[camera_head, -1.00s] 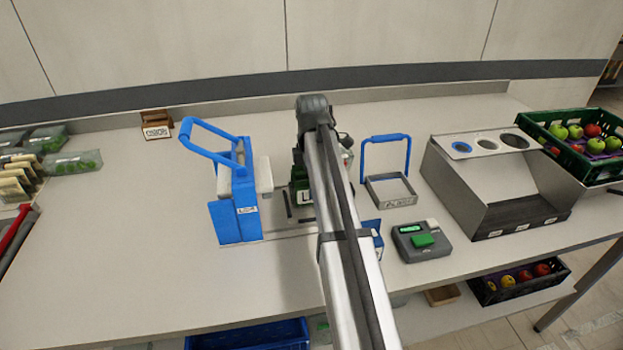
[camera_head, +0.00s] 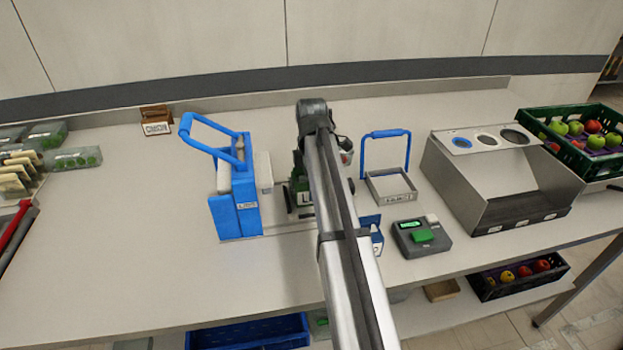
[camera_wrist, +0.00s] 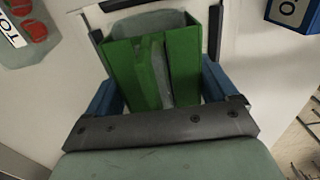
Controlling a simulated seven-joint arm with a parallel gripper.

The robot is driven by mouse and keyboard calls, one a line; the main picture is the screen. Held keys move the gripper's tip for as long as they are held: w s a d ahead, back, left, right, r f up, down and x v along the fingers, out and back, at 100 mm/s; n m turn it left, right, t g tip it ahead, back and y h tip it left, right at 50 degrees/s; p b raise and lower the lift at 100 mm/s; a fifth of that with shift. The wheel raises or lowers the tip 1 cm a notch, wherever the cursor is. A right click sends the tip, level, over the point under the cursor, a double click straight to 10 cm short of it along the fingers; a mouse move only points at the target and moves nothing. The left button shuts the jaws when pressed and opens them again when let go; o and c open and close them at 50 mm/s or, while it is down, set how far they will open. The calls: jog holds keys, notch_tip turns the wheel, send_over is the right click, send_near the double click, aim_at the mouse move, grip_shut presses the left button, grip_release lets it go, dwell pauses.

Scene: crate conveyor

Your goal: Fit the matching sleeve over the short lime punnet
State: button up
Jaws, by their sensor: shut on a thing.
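My gripper (camera_wrist: 158,92) has blue fingers on both sides of a green sleeve (camera_wrist: 122,72) and is shut on it. The sleeve looks like an open-ended box with its opening facing the wrist camera. A grey-green, translucent piece (camera_wrist: 155,24) shows at its far edge and inside it; I cannot tell whether this is the short lime punnet. In the head view the green sleeve (camera_head: 299,186), with a white label partly readable as "LI", stands between the blue lever fixture and the blue-handled frame. My arm hides the fingers and part of the sleeve there.
A blue lever fixture (camera_head: 236,215) stands left of the sleeve. A blue-handled metal frame (camera_head: 391,187) and a grey scale (camera_head: 421,237) stand to the right. Clear lime packs (camera_head: 72,160) lie at the far left.

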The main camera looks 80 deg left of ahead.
jog(key=o, duration=0.8)
jog(key=shift+r, duration=0.1)
jog(key=shift+r, duration=3.45)
jog(key=shift+w, duration=0.1)
